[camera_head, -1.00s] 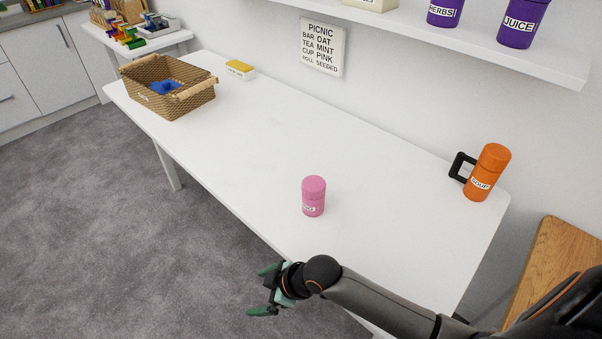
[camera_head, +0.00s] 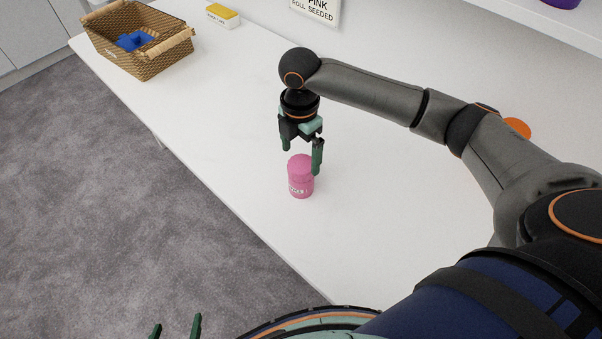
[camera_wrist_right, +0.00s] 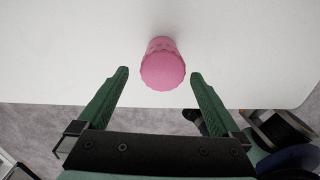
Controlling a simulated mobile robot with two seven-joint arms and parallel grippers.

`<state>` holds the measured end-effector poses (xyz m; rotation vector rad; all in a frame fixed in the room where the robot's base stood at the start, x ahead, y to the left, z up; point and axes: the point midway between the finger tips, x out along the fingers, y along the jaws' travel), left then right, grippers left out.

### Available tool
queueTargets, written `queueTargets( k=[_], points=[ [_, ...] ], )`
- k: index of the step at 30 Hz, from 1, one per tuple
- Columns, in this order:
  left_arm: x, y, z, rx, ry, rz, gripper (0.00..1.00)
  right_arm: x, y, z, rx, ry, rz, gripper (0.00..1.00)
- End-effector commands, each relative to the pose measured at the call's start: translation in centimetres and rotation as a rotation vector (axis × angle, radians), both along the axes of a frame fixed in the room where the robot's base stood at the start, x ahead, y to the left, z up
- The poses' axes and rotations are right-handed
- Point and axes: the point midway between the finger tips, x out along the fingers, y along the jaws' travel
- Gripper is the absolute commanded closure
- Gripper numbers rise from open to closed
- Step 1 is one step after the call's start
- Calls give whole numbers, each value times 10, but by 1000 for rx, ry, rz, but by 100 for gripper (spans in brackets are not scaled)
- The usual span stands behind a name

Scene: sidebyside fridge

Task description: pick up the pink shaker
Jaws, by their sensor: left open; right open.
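The pink shaker (camera_head: 301,178) stands upright on the white table, with a dark-lettered label on its side. My right gripper (camera_head: 302,161) is above it, pointing down, with one finger in front of the shaker's right edge in the head view. In the right wrist view the shaker's lid (camera_wrist_right: 162,71) shows ahead of and between the tips of my right gripper (camera_wrist_right: 160,74); the fingers are open and clear space shows on both sides. My left gripper (camera_head: 176,328) is low at the bottom edge of the head view, open and empty, with only its fingertips showing.
The white table (camera_head: 210,110) is bare around the shaker. A wicker basket (camera_head: 112,57) holding something blue stands at its far left end, beside a yellow and white box (camera_head: 222,15). An orange thing (camera_head: 517,127) is mostly hidden behind my right arm. A shelf (camera_head: 550,32) juts out at upper right.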

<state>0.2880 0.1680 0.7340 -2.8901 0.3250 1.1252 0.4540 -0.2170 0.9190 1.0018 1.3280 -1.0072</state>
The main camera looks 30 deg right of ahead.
Motion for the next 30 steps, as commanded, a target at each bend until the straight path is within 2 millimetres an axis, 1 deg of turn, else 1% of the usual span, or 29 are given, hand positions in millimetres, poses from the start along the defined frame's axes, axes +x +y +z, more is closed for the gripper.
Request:
queueTargets(
  k=[1, 3, 6, 11, 19, 23, 29, 30],
  points=[
    [-1, 0, -1, 0, 2, 0, 0, -1, 0, -11, 0, 4, -1, 0],
    [-2, 1, -2, 2, 4, -1, 0, -1, 0, -22, 0, 1, -1, 0],
    [-2, 1, -2, 2, 4, -1, 0, 0, 1, -33, 1, 0, -2, 0],
    [-2, 1, -2, 2, 5, -1, 0, -1, 1, -44, 0, -1, -1, 0],
    [-2, 1, -2, 2, 5, -1, 0, -5, 0, -82, 1, -1, -2, 0],
    [-2, 1, -2, 2, 5, -1, 0, -5, 0, -90, 1, -3, -2, 0],
    [-2, 1, -2, 2, 5, -1, 0, -5, 0, -90, 1, -4, -1, 0],
    [-2, 1, -2, 2, 5, -1, 0, -5, 0, -90, 1, -4, -1, 3]
  ],
)
